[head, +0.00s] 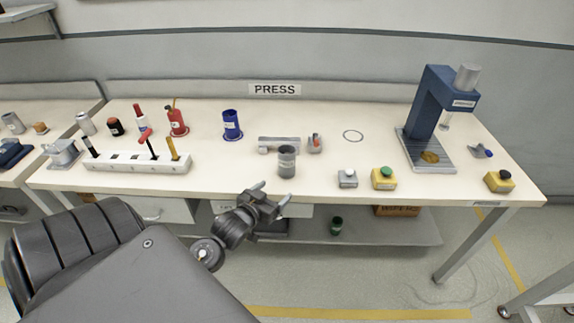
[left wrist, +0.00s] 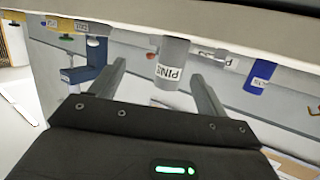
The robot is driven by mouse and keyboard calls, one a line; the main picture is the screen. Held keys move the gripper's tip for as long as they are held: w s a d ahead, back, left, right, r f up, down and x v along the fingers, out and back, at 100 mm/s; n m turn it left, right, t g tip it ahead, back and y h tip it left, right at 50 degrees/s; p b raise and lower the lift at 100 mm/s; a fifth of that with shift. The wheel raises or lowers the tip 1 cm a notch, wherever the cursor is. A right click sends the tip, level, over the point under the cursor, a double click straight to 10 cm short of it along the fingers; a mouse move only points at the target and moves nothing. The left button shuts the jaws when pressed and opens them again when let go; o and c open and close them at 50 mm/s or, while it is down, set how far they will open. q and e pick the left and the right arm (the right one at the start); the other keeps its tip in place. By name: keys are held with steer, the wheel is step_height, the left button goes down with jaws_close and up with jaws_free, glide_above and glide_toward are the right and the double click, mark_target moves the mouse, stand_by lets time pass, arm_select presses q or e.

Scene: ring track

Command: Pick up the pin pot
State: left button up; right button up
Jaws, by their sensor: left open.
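The pin pot (head: 287,161) is a grey cylinder standing upright near the front edge of the press table. In the left wrist view the pin pot (left wrist: 173,62) shows a white PINS label, upside down in the picture, and appears between the two fingers. My left gripper (head: 271,194) is open and empty, just in front of the table edge, short of the pot and a little left of it. The fingers look apart from the pot. My right gripper is not in view.
A grey fixture (head: 279,143) lies behind the pot. A blue pot (head: 232,124) and a white rack (head: 135,162) stand to the left. A grey button box (head: 347,178), a yellow box with a green button (head: 384,178) and a blue press (head: 435,115) stand to the right.

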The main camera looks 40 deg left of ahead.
mark_target(282, 156)
arm_select(q)
steer(key=w+a+r+t, duration=0.1)
steer(key=a+r+t, duration=0.1)
steer(key=r, duration=0.1)
steer(key=w+a+r, duration=0.1)
steer(key=shift+w+a+r+t, duration=0.3)
steer(key=shift+a+t, duration=0.05)
steer(key=shift+t, duration=0.05)
steer(key=w, duration=0.3)
steer(key=w+a+p, duration=0.1)
steer(key=w, duration=0.1)
steer(key=shift+w, duration=0.2)
steer(key=shift+w+r, duration=0.1)
steer(key=shift+w, duration=0.2)
steer(key=w, duration=0.1)
steer(key=w+p, duration=0.1)
steer(key=w, duration=0.1)
steer(key=shift+w+a+r+n, duration=0.1)
steer(key=shift+w+a+n, duration=0.15)
steer(key=shift+w+n, duration=0.1)
steer(key=shift+w, duration=0.45)
steer(key=shift+a, duration=0.1)
steer(key=c, duration=1.3)
